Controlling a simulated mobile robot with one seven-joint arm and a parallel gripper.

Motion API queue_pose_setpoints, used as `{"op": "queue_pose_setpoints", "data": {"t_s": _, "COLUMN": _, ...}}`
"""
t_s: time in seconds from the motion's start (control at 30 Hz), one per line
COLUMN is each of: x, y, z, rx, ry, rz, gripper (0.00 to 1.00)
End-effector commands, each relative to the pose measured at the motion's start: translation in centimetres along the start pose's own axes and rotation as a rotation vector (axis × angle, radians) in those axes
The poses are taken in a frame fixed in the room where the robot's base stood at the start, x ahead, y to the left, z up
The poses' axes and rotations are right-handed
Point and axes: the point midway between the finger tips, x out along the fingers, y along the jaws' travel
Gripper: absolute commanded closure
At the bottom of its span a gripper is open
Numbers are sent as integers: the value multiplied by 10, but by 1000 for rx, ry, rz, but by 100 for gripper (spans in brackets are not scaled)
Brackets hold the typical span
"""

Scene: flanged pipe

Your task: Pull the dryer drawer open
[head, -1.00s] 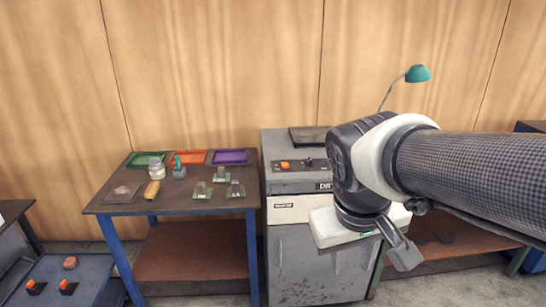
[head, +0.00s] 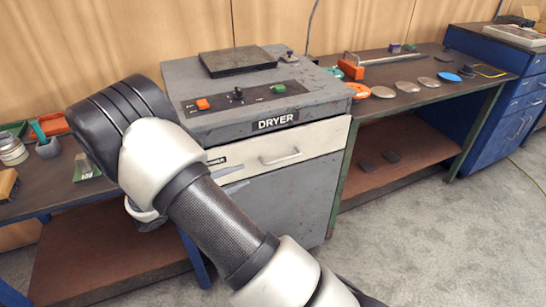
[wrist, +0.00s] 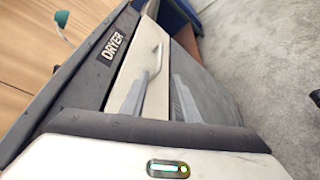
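The dryer (head: 292,109) is a grey, worn cabinet with a black DRYER label. Its cream drawer (head: 325,139) sits flush below the label, shut, with a pale bar handle (head: 280,157) on its front. The left part of the drawer front is hidden by my arm in the head view. My gripper (head: 238,178) is mostly behind my arm, with its grey fingers left of and below the handle. In the wrist view my gripper (wrist: 160,78) is open, fingers apart with nothing between them. The handle (wrist: 154,62) shows just beyond the fingertips, not between them.
A bench (head: 420,95) with discs and an orange-handled tool adjoins the dryer on the right. A table (head: 40,190) with a jar and trays stands left. A blue cabinet (head: 500,115) is far right. The carpet in front of the dryer is clear.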

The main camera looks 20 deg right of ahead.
Motion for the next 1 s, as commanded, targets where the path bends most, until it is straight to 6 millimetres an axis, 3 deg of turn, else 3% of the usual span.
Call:
{"op": "queue_pose_setpoints", "data": {"t_s": 0.17, "x": 17, "y": 0, "z": -1, "rx": -1, "ry": -2, "rz": 5, "gripper": 72}}
{"op": "queue_pose_setpoints", "data": {"t_s": 0.73, "x": 137, "y": -1, "z": 0, "rx": -1, "ry": -4, "rz": 1, "gripper": 72}}
{"op": "queue_pose_setpoints", "data": {"t_s": 1.0, "x": 169, "y": -1, "z": 0, "rx": -2, "ry": 0, "rz": 1, "gripper": 72}}
